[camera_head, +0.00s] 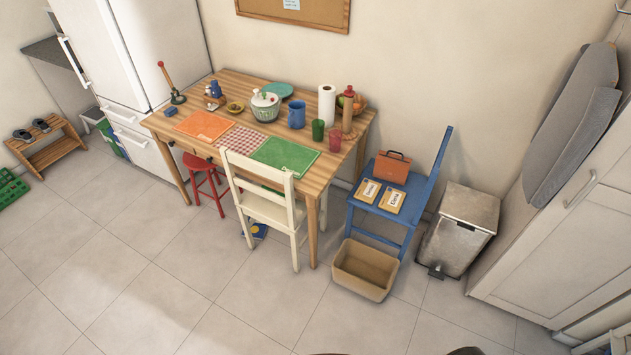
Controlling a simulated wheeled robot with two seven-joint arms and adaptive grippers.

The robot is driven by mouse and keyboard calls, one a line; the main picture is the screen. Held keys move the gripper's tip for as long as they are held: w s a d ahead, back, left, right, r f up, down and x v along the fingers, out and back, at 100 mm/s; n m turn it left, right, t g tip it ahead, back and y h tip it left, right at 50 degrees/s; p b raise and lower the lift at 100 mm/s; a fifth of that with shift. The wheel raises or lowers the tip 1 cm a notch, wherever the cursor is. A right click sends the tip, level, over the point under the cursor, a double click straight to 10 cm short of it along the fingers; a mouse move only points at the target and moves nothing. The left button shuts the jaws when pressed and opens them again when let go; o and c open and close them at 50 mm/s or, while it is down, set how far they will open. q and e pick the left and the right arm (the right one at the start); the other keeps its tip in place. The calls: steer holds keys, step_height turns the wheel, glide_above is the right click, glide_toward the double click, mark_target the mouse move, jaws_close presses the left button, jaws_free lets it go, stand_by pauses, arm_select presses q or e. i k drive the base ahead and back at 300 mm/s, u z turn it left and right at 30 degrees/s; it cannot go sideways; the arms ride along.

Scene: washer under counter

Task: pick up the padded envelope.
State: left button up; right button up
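Two small tan envelopes with white labels lie flat on the seat of the blue chair (437,168), side by side. One envelope (368,190) is on the left and the other envelope (392,200) is on the right, near the seat's front edge. The label writing is too small to read, and I cannot tell which one is padded. Neither of my grippers is in view.
An orange case (392,167) stands behind the envelopes on the seat. A tan bin (365,270) sits on the floor before the chair, and a metal pedal bin (458,231) stands right of it. A wooden table (333,161) is left.

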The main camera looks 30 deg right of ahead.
mark_target(367, 192)
steer(key=u, duration=0.3)
steer(key=i, duration=1.5)
steer(key=z, duration=1.05)
steer(key=i, duration=0.65)
steer(key=z, duration=0.7)
